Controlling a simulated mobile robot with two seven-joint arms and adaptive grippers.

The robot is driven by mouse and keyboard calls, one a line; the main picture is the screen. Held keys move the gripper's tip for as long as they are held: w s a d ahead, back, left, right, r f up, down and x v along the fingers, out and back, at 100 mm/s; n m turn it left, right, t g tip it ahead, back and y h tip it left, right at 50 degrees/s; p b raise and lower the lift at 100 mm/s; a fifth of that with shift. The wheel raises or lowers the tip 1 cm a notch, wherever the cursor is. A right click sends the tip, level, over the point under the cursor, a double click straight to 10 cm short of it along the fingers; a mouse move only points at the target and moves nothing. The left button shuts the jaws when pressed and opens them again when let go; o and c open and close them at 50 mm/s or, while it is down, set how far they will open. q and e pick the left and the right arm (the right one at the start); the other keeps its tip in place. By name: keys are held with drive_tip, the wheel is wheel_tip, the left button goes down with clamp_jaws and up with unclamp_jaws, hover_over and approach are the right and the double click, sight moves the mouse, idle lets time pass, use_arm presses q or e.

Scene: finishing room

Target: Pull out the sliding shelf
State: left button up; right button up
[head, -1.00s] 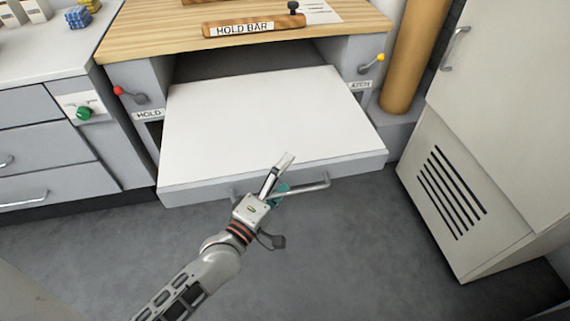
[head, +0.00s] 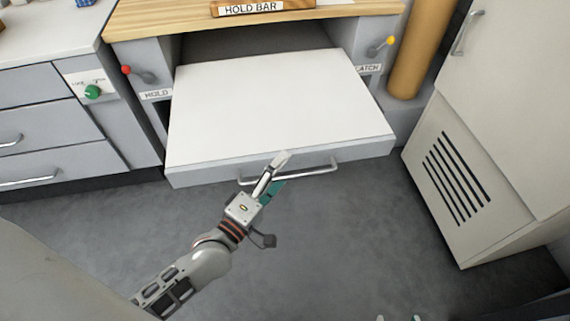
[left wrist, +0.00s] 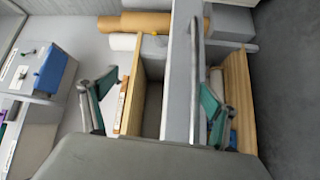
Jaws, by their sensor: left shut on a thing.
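The sliding shelf (head: 270,110) is a white board with a grey front, standing well out from its opening under the wooden bench top. Its bar handle (head: 312,173) runs along the front; a grey bar (left wrist: 197,55) shows between my fingers in the left wrist view. My left gripper (head: 275,174) is shut on the handle near its middle; the fingers partly hide the bar. Only slivers of what look like my right gripper's fingertips (head: 397,318) show at the bottom edge, too little to tell their state.
A red-knobbed lever (head: 126,70) by a HOLD label and a yellow-knobbed lever (head: 390,41) by a label ending in ATCH flank the opening. A hold bar (head: 262,10) lies on the bench. Drawers (head: 50,135) stand left, a pale cabinet (head: 490,130) right. The floor (head: 330,240) in front is clear.

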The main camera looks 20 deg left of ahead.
use_arm(q)
drive_tip(key=shift+s+r, duration=0.4)
drive_tip(key=shift+r, duration=0.2)
drive_tip(key=shift+s+r, duration=0.35)
drive_tip(key=shift+r, duration=0.2)
drive_tip(key=shift+s+a+r+t, duration=0.1)
drive_tip(key=shift+s+r+t, duration=0.05)
drive_tip(key=shift+s+t, duration=0.2)
drive_tip(key=c, duration=0.4)
drive_tip(key=shift+s, duration=0.45)
drive_tip(key=c, duration=0.9)
drive_tip(key=shift+s+a+f, duration=0.15)
drive_tip(key=shift+s+f, duration=0.4)
drive_tip(key=shift+f, duration=0.15)
use_arm(e)
drive_tip(key=shift+s+r, duration=0.15)
drive_tip(key=shift+r, duration=0.05)
drive_tip(key=shift+w+r, duration=0.2)
drive_tip(key=shift+r, duration=0.25)
